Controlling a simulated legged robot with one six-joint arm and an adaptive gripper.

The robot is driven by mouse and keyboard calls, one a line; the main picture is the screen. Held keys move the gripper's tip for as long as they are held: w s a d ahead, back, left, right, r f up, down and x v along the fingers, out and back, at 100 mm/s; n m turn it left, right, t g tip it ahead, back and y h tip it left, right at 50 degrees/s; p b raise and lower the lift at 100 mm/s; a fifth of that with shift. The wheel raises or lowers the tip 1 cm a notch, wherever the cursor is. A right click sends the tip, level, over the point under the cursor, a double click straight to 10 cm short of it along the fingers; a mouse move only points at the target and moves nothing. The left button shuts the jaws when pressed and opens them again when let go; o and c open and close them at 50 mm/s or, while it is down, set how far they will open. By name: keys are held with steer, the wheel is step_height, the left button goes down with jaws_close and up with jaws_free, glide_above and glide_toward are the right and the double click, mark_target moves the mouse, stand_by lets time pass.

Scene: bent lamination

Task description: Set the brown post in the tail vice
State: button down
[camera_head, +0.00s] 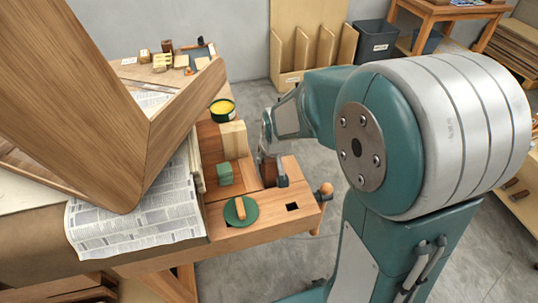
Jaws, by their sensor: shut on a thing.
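The brown post (268,173) is upright at the tail vice end of the bench, its lower end at or in the vice gap. My gripper (280,176) is shut on it from the right side, and its fingers partly cover it. The tail vice (297,180) is a wooden block at the bench's right end, with a round wooden handle knob (326,189) at its right. Whether the post's foot rests on the bottom or against both jaws is hidden.
A pale wooden block (233,140), a green block (224,173) and a green disc with a wooden piece (241,211) stand left of the vice. An open yellow tin (222,109) is behind. A large bent wooden lamination (120,130) fills the left, over newspaper (150,215).

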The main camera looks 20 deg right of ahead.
steer(key=shift+f, duration=2.75)
stand_by(2.0)
jaws_free()
stand_by(0.4)
steer(key=shift+r, duration=4.05)
